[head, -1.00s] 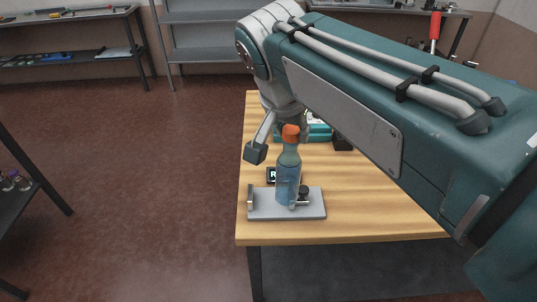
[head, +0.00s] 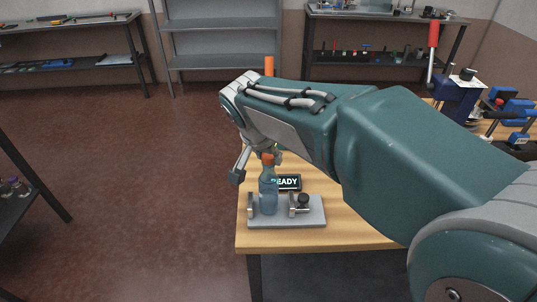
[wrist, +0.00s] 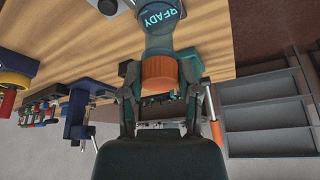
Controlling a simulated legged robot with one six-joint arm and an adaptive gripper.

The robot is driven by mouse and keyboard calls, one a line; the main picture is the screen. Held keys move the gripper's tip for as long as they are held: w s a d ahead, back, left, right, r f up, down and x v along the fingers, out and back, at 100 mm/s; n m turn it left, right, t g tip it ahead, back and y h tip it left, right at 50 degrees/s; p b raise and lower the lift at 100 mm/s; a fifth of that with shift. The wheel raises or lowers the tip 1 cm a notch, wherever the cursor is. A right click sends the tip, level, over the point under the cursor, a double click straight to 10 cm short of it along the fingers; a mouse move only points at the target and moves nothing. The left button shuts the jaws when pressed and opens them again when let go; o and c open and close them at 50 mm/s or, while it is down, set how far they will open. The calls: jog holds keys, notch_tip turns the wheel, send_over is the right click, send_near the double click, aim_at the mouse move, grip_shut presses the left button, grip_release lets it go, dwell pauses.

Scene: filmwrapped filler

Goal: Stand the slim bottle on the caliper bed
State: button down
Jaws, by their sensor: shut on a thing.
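The slim bottle (head: 268,199) is translucent blue with an orange cap (head: 267,157). It is upright over the left part of the caliper bed (head: 285,220), between the left post (head: 250,205) and the right jaw with a black knob (head: 303,200). I cannot tell whether its base touches the bed. My gripper (head: 258,165) is shut on the bottle at its top, partly hidden by my arm in the head view. In the wrist view, the orange cap (wrist: 158,72) lies between my fingers, with the bottle's body (wrist: 163,42) beyond.
A black display reading READY (head: 287,183) stands behind the bed on the wooden table (head: 370,232). Blue clamps (head: 460,95) are at the far right. An orange upright piece (head: 269,66) shows behind my arm.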

jog(key=shift+c, duration=1.6)
grip_release()
jog(key=shift+f, duration=0.1)
jog(key=v, duration=1.2)
jog(key=s+d+f+n+y, duration=0.1)
jog(key=s+d+f+n, duration=0.2)
jog(key=s+d+f, duration=0.2)
jog(key=s+d+f+n+t+y, duration=0.1)
jog(key=s+d+f+n, duration=0.1)
jog(key=s+d+f, duration=0.4)
jog(key=s+d, duration=0.3)
jog(key=s, duration=0.1)
jog(key=shift+d+n+t, duration=0.3)
jog(key=shift+d+n, duration=0.05)
jog(key=shift+n, duration=0.05)
jog(key=shift+d, duration=0.15)
